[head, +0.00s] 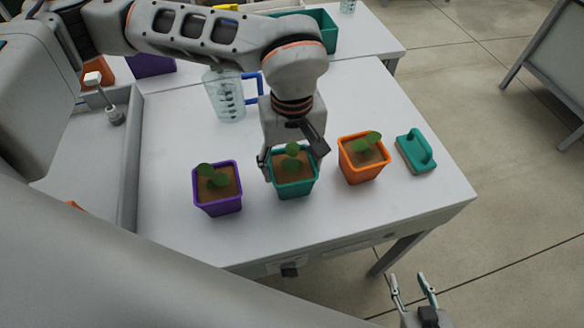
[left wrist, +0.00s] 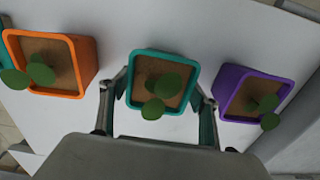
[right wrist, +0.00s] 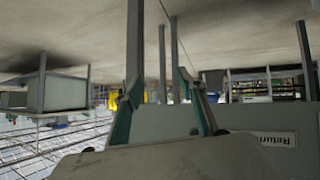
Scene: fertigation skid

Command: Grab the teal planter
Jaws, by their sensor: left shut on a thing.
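The teal planter (head: 295,188) stands on the white table between two other planters, with brown soil and a green seedling in it. My left gripper (head: 293,160) comes down over it from above and is shut on it, one finger at each side. In the left wrist view the teal planter (left wrist: 160,82) sits between the two fingertips of my left gripper (left wrist: 162,100). I cannot tell any gap between its base and the table. My right gripper (head: 413,290) is off the table's front edge, open and empty; its spread fingers also show in the right wrist view (right wrist: 160,95).
A purple planter (head: 218,190) stands close on the left and an orange planter (head: 363,160) close on the right. A teal handled tool (head: 416,152) lies further right. A clear jug (head: 226,98) with a blue handle stands behind. The table's front strip is clear.

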